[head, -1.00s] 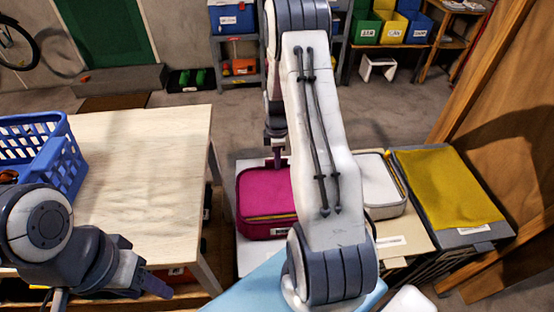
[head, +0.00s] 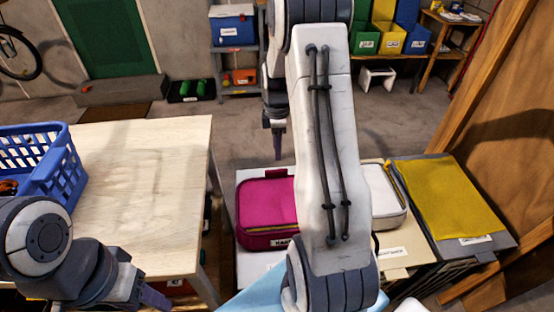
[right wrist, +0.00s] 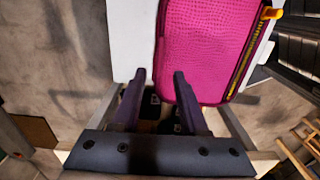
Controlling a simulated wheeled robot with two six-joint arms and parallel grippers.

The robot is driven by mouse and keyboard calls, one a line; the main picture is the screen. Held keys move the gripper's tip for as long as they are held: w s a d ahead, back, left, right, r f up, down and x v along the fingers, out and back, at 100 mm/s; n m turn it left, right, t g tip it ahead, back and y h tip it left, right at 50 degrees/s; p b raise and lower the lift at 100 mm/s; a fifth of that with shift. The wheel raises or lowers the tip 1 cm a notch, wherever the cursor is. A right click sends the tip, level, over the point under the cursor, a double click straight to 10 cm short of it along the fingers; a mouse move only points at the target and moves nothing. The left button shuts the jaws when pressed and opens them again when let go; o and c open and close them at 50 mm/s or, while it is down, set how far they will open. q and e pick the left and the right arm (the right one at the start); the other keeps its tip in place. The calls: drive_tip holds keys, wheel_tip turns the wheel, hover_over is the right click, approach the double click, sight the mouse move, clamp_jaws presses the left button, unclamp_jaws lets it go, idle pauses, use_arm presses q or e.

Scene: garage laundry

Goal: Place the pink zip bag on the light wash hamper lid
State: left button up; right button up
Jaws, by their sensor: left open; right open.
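The pink zip bag (head: 266,212) lies flat on the white hamper lid (head: 246,262), the leftmost of three lids in the head view. Its right side is hidden behind my right arm. In the right wrist view the pink bag (right wrist: 205,45) lies beyond the fingertips, with white lid (right wrist: 133,40) beside it. My right gripper (right wrist: 160,82) is open and empty, apart from the bag. In the head view the right gripper (head: 276,140) hangs above the bag's far edge. My left gripper (head: 152,298) is low at the left, by the wooden table. I cannot read which lid is light wash.
A pale bag (head: 384,196) lies on the beige middle lid (head: 408,252). A yellow cloth (head: 445,200) lies on the dark grey right lid (head: 495,240). A wooden table (head: 140,190) with a blue basket (head: 40,165) stands left. A wooden panel (head: 505,130) bounds the right.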

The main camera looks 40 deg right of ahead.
drive_tip(key=s+a+r+m, duration=0.1)
drive_tip(key=s+a+r, duration=0.15)
drive_tip(key=a, duration=0.55)
drive_tip(key=s+a+r, duration=0.1)
drive_tip(key=a+r, duration=0.2)
drive_tip(key=a, duration=0.4)
drive_tip(key=s+a+r+m, duration=0.1)
drive_tip(key=s+a+r, duration=0.15)
drive_tip(key=a, duration=0.55)
drive_tip(key=s+a+r+m, duration=0.1)
drive_tip(key=s+a, duration=0.4)
drive_tip(key=s, duration=0.3)
drive_tip(key=s+a+r+m+y, duration=0.1)
drive_tip(key=s+a, duration=0.4)
drive_tip(key=s, duration=0.4)
drive_tip(key=shift+s+a+r, duration=0.25)
drive_tip(key=shift+a, duration=0.15)
drive_tip(key=shift+r, duration=0.15)
wheel_tip(320, 180, up, 4)
drive_tip(key=p, duration=0.4)
drive_tip(key=shift+r, duration=0.1)
